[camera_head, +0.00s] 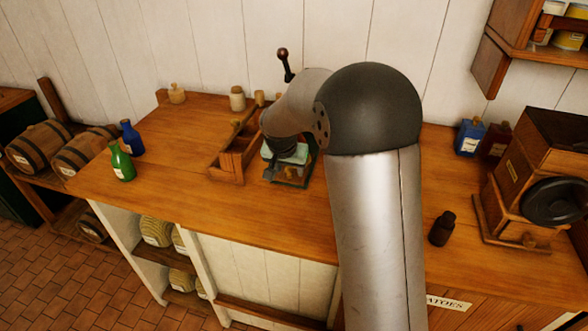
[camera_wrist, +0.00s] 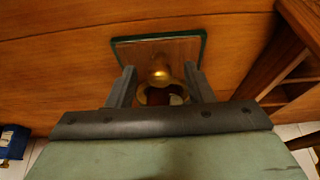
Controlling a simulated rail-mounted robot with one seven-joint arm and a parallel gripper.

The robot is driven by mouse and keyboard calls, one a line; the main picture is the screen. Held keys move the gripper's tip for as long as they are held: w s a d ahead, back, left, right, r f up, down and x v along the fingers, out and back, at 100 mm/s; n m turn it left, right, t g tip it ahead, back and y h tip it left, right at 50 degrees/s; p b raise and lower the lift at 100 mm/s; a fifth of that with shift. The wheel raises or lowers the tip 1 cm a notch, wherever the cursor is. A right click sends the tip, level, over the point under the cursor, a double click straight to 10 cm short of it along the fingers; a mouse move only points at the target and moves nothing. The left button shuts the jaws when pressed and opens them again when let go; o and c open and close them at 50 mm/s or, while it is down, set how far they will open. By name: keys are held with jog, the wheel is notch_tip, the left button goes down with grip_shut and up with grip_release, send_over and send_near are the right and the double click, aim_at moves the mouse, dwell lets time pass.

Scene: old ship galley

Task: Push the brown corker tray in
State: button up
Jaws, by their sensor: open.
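In the wrist view, the brown corker tray (camera_wrist: 185,47) shows as a wooden panel with a dark green rim and a round brass knob (camera_wrist: 160,70). My gripper (camera_wrist: 160,85) is open, its two fingers on either side below the knob. A brass ring with a dark red centre lies between the fingers. I cannot tell whether the fingers touch anything. In the head view, my gripper (camera_head: 286,172) is low over the counter, and my arm hides most of the corker. A dark lever with a ball end (camera_head: 284,62) rises behind my arm.
A wooden rack (camera_head: 228,160) stands close to the left of my gripper on the counter (camera_head: 150,185). Green (camera_head: 121,162) and blue (camera_head: 131,137) bottles stand at the left. A dark bottle (camera_head: 442,228) and a wooden grinder-like box (camera_head: 535,165) stand right. The front counter strip is clear.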

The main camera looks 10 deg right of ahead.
jog(key=c, duration=0.9)
jog(key=shift+w+d+r+p, duration=0.1)
jog(key=shift+w+d+p, duration=0.6)
jog(key=shift+w, duration=0.9)
jog(key=shift+w+d+p, duration=0.4)
jog(key=shift+w+d, duration=0.65)
jog(key=shift+w, duration=0.5)
jog(key=shift+w+d+r+p, duration=0.1)
jog(key=shift+w+d+p, duration=0.6)
jog(key=shift+w, duration=0.9)
jog(key=shift+d, duration=0.15)
jog(key=o, duration=0.9)
jog(key=shift+f, duration=0.1)
jog(key=shift+r+p, duration=1.55)
jog(key=shift+r, duration=1.95)
